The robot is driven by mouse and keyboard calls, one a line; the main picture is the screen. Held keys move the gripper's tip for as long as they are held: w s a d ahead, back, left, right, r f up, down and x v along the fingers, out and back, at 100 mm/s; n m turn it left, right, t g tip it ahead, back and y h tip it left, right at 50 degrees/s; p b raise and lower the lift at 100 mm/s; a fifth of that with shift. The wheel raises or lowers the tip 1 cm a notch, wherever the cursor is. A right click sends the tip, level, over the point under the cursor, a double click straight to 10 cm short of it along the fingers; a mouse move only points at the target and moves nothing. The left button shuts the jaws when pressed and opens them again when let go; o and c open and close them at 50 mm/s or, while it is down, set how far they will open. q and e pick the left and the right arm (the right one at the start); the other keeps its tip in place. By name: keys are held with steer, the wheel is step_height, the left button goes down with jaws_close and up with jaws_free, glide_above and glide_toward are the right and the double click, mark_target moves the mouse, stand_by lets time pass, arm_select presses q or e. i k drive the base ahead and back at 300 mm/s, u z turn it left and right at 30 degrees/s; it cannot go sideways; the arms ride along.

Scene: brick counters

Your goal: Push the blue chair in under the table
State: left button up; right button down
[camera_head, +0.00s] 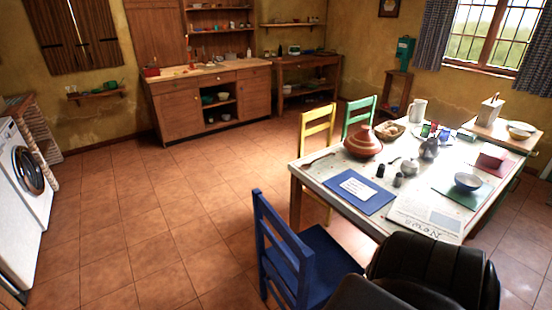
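The blue chair (320,258) stands at the near left end of the table (296,177). Its slatted back (280,240) faces left. Its seat is clear and reaches toward the table's near edge; I cannot tell how far under the top it goes. The table has a pale top with a wooden edge and carries several things. Dark black parts of mine (430,268) fill the lower right, in front of the table's near side, and hide part of the chair's right side. Neither gripper can be made out.
A yellow chair (317,122) and a green chair (359,113) stand along the table's far left side. The tiled floor left of the blue chair is open. A washing machine (25,185) stands at the far left; wooden cabinets (180,112) line the back wall.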

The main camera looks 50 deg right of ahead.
mark_target(309, 263)
steer(key=i, duration=3.75)
steer(key=z, duration=3.45)
